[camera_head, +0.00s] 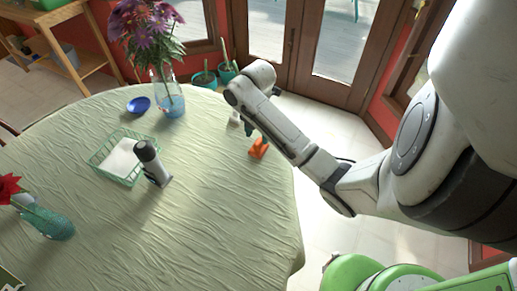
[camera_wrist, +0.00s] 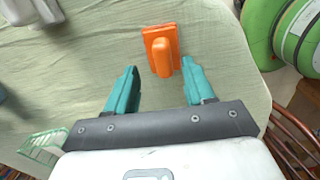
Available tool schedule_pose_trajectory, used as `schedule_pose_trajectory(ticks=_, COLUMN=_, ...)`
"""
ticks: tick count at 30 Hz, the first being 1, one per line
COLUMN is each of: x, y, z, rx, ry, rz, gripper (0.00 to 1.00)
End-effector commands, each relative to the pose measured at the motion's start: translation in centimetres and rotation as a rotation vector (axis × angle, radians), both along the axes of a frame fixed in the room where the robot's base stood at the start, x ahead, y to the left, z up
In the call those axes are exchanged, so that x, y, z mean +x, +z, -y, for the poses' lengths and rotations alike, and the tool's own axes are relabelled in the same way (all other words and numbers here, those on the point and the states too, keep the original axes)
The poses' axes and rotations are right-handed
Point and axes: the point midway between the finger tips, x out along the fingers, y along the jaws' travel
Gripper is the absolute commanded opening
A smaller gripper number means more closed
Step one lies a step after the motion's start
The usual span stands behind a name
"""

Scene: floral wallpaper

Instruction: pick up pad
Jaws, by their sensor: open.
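The pad looks to be the orange block with a raised rounded grip (camera_wrist: 161,49), lying on the green tablecloth. It also shows in the head view (camera_head: 259,149), near the table's right edge. My gripper (camera_wrist: 159,68) is open and empty, its two teal fingers apart. In the wrist view the pad lies just beyond the fingertips and between their lines. In the head view my gripper (camera_head: 248,131) hangs over the table close beside the pad, partly hidden by my arm.
A green wire basket (camera_head: 97,160) and a grey-and-black upright device (camera_head: 151,162) stand left of the pad. A flower vase (camera_head: 170,104), blue dish (camera_head: 138,104) and teal vase (camera_head: 50,224) stand farther off. The cloth around the pad is mostly clear.

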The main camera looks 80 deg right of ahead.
Motion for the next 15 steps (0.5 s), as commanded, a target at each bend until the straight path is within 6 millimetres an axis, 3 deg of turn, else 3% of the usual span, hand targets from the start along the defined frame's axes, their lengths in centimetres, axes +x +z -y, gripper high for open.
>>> schedule_pose_trajectory(ticks=7, x=-0.4, y=-3.3, z=-0.1, rx=0.001, ry=-0.002, rz=-0.002, gripper=0.53)
schedule_pose_trajectory(ticks=15, x=-0.4, y=-3.8, z=0.0, rx=0.0, ry=-0.001, rz=0.0, gripper=0.53)
